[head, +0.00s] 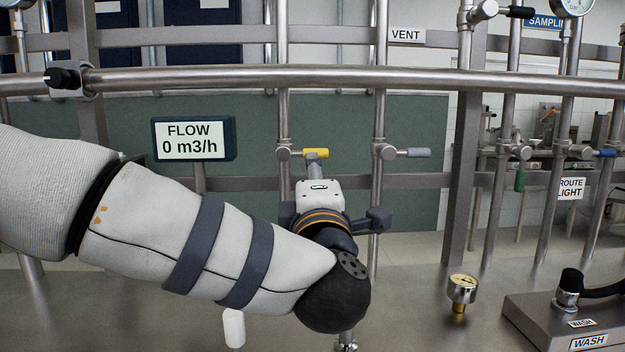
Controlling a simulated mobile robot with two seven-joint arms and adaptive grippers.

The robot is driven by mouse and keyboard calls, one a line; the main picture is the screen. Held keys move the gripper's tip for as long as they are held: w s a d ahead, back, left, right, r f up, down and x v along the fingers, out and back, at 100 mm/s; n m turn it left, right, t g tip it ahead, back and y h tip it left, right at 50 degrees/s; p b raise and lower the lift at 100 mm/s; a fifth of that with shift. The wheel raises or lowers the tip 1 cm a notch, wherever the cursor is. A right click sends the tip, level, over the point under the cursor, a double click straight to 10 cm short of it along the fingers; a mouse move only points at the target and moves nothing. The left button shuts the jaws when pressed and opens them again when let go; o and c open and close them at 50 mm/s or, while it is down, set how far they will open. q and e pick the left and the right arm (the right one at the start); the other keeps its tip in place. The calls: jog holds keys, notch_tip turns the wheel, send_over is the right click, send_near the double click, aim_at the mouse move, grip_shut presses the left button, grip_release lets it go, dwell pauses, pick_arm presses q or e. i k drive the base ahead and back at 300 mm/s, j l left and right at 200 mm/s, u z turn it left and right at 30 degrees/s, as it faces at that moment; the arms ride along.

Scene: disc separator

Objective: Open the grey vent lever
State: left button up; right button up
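The grey vent lever (413,152) sticks out level to the right from its valve on a vertical steel pipe, below the white VENT sign (406,35). My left arm comes in from the left, and its gripper (318,190) is in front of the pipes, just below the yellow lever (316,153) and to the left of the grey lever. It is clearly apart from the grey lever. My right gripper is not in view.
A thick horizontal rail (300,78) crosses in front of the pipes above the levers. A flow display (193,139) reads 0 m3/h. A small gauge (461,288) and a wash unit (565,325) are at the lower right. The space right of the grey lever looks clear up to a post (463,180).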

aim_at(388, 152)
jog(key=k, duration=1)
